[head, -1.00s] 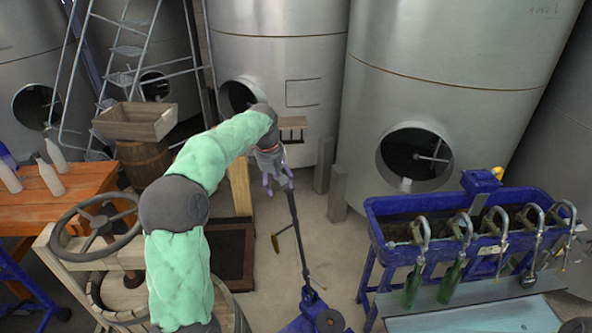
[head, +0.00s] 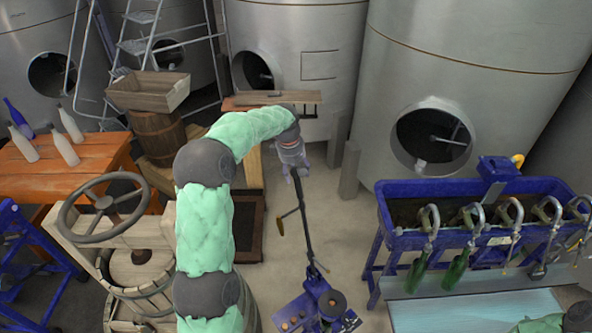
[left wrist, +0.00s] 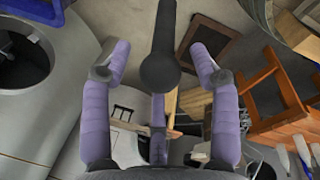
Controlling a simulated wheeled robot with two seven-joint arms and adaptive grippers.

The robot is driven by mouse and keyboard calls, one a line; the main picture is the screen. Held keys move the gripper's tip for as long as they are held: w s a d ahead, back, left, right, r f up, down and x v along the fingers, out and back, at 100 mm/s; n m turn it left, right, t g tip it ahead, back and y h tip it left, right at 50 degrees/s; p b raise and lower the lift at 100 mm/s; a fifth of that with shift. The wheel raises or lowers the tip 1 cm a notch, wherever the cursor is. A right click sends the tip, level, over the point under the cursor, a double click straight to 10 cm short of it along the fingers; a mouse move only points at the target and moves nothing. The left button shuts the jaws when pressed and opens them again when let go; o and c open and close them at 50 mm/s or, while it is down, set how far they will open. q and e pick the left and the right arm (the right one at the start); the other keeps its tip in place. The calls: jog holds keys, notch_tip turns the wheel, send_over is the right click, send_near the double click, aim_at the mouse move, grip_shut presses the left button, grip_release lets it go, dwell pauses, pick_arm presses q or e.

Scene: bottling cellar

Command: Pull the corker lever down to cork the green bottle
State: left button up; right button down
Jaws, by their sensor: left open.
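The corker (head: 322,308) has a blue base at the bottom centre of the head view. Its dark lever (head: 305,225) stands up steeply from it to my left gripper (head: 297,175). In the left wrist view, the lever's rounded dark end (left wrist: 160,74) lies between the spread purple fingers of my left gripper (left wrist: 160,62). The fingers are open, with gaps on both sides of the lever. Green bottles (head: 456,270) hang at the filler on the right; I cannot make out a bottle in the corker. My right gripper is out of view.
The blue filler trough (head: 398,215) with several spouts stands to the right. Steel tanks (head: 460,60) close off the back. A barrel with a handwheel (head: 105,205) and an orange table (head: 75,185) with pale bottles are at left. Bare floor (head: 345,235) lies beside the lever.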

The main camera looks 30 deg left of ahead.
pick_arm(q)
jog(key=shift+s+f, duration=0.1)
jog(key=shift+f, duration=0.35)
jog(key=shift+w+f, duration=0.15)
jog(key=shift+w, duration=0.15)
jog(key=shift+s, duration=0.15)
grip_shut()
jog(key=shift+d, duration=0.15)
